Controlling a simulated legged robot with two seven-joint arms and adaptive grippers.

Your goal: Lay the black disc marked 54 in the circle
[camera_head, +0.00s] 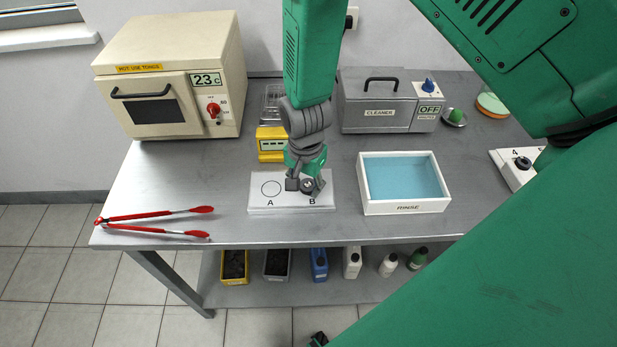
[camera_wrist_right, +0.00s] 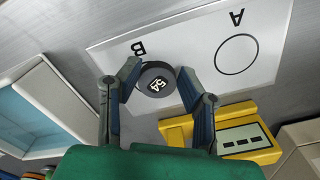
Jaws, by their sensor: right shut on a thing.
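A white card (camera_head: 259,202) lies on the bench with a circle (camera_head: 271,188) above the letter A; both also show in the wrist view, the circle (camera_wrist_right: 236,54) empty. My right gripper (camera_head: 306,186) is over the card's B side. In the right wrist view its fingers (camera_wrist_right: 157,88) are shut on the black disc marked 54 (camera_wrist_right: 157,83), label facing the camera. The disc is close to the letter B. Any circle at B is hidden by disc and fingers. I cannot tell whether the disc touches the card. My left gripper cannot be made out.
A rinse tray (camera_head: 407,208) with blue liquid stands right of the card. A yellow device (camera_head: 270,143) stands behind it. Red tongs (camera_head: 150,224) lie at the left front. An oven (camera_head: 170,80) and a cleaner box (camera_head: 378,103) stand at the back.

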